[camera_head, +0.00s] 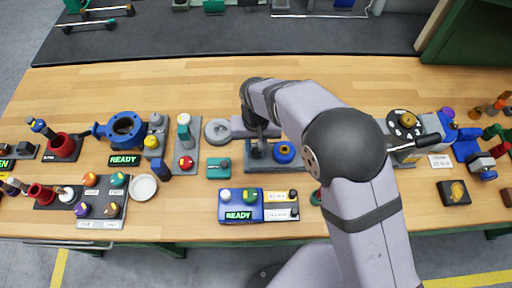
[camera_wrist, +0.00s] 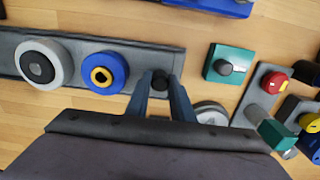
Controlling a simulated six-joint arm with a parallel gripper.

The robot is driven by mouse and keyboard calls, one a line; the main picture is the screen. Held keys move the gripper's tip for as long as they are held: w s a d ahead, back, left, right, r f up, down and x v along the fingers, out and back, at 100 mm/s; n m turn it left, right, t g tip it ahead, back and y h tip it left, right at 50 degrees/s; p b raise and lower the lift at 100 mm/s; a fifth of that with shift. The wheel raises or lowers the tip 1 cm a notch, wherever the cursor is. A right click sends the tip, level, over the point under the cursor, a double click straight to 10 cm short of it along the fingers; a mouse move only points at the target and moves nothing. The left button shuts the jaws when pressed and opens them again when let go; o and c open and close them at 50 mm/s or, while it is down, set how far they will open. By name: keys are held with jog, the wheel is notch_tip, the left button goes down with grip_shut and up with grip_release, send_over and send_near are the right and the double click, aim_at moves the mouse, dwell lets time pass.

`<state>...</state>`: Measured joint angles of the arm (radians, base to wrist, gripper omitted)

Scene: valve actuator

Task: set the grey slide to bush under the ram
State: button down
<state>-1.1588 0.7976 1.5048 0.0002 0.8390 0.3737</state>
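A long dark grey slide plate (camera_wrist: 190,62) lies on the wooden bench. A blue ring with a yellow hexagonal centre (camera_wrist: 104,73) sits on it; this ring also shows in the head view (camera_head: 284,152). A pale grey ring with a black centre (camera_wrist: 40,65) sits farther left on the plate in the wrist view. A dark upright knob (camera_wrist: 160,80) stands near the plate's other end. My gripper (camera_wrist: 162,78) has one finger on each side of this knob; whether they press on it is unclear. My arm hides part of the slide in the head view. I cannot make out the ram.
A teal block with a black knob (camera_head: 218,168) and a grey disc (camera_head: 217,131) are close by. A red-button panel (camera_head: 186,162) is farther left. A blue READY box (camera_head: 240,204) stands in front. Several coloured fixtures crowd both sides; the bench's back strip is clear.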

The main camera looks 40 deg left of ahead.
jog(key=w+d, duration=1.1)
jog(key=shift+w+d+b, duration=0.3)
jog(key=shift+b, duration=0.1)
jog(key=c, duration=1.5)
grip_release()
jog(key=shift+c, duration=0.2)
jog(key=shift+a+r, duration=0.1)
jog(key=shift+r, duration=0.05)
jog(key=shift+r+b, duration=1.2)
jog(key=shift+r, duration=2.4)
